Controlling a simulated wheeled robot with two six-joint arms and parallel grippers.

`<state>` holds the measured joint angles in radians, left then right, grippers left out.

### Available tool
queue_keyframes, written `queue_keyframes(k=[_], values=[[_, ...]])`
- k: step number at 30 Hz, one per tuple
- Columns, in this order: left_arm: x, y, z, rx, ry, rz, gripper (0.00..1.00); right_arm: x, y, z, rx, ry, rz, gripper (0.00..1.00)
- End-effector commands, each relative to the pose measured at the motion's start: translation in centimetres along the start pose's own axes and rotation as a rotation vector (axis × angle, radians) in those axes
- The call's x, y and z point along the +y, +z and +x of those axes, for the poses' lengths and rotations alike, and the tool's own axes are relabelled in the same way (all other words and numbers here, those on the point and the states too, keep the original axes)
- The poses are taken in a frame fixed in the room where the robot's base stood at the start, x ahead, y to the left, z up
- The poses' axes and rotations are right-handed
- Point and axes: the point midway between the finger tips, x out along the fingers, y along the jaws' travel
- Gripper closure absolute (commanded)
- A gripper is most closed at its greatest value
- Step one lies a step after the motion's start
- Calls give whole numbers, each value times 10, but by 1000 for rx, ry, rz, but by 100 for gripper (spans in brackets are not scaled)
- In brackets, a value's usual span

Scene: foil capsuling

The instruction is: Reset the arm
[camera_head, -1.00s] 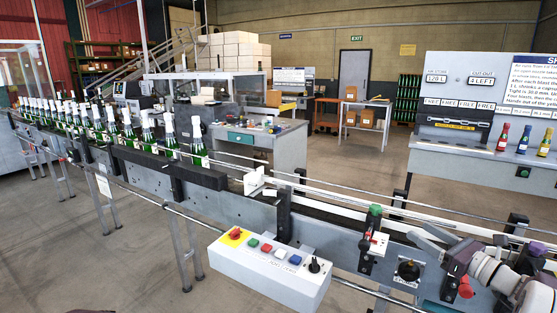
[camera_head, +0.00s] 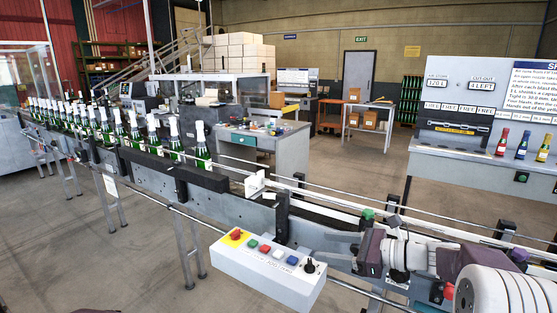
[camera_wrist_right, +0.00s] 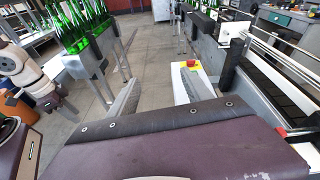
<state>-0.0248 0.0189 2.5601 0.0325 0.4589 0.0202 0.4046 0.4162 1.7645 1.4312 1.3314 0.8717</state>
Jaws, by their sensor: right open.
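My right arm comes in from the right edge of the head view. Its gripper (camera_head: 332,246) points left, just right of the control box (camera_head: 268,268), in front of the conveyor. The jaws are open, with nothing seen between them. In the right wrist view, the dark gripper body fills the bottom and the grey fingers (camera_wrist_right: 158,90) stand apart. A white and dark arm part, which looks like my left arm, shows at the left of the wrist view. I cannot make out the left jaws.
Green bottles (camera_head: 136,128) with white tops line the conveyor (camera_head: 237,207) at the left. The control box carries coloured buttons and a knob. Red, blue and yellow bottles stand on the bench (camera_head: 455,155) at the right. Open floor lies in front of the conveyor.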

Motion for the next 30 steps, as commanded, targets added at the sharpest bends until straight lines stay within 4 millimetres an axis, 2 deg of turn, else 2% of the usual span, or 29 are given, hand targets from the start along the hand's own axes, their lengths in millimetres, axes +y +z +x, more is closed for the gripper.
queue_keyframes(k=[1,2,3,4,6,8,9,11,13,15,18,30], values=[[0,-1,-12,0,0,0,64,42,3,18,86,102,-59,42],[0,-2,-16,0,0,0,64,69,-4,24,152,166,-109,42],[0,-2,-21,0,0,0,64,104,-18,28,244,255,-191,42],[0,-3,-24,0,0,0,64,130,-30,27,314,327,-264,42],[1,-3,-31,0,0,0,64,183,-67,10,476,506,-480,42],[1,-4,-36,0,0,0,64,216,-101,-18,599,676,-710,42],[1,-4,-38,0,0,0,64,229,-124,-40,666,791,-879,42],[1,-4,-37,0,0,0,64,235,-155,-71,733,948,-1109,42],[1,-4,-35,0,0,0,64,232,-184,-98,767,1098,-1327,42],[1,-4,-35,0,0,0,64,223,-198,-111,762,1212,-1513,42],[1,-4,-35,0,0,0,64,203,-198,-108,749,1257,-1692,42],[1,-4,-35,0,0,0,64,203,-198,-108,737,1266,-1707,42]])
